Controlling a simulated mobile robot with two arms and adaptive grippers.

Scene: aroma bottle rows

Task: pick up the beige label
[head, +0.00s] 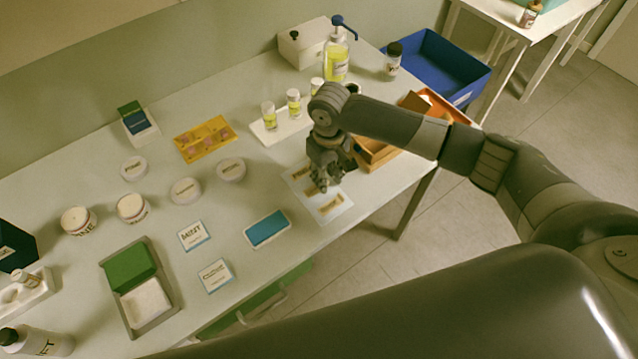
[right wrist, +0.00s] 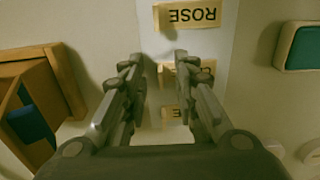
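Three beige labels with dark print lie on a white sheet (head: 338,208). One label, reading ROSE (right wrist: 190,15), lies beyond my fingertips in the right wrist view. A second label (right wrist: 187,73) is partly hidden behind the right-hand finger, and a third label (right wrist: 172,112) shows lower between the fingers. In the head view, one label (head: 330,208) shows at the near end of the sheet and another (head: 300,173) at its far end. My right gripper (head: 322,186) points down over the sheet, open, with nothing seen between its fingers (right wrist: 157,62). My left gripper is out of view.
An orange-brown wooden box (head: 375,153) stands close right of the gripper. A white rack (head: 280,131) with small yellow vials is behind it. A blue-topped white block (head: 267,229) lies to the left. Round white jars and cards occupy the table's left part.

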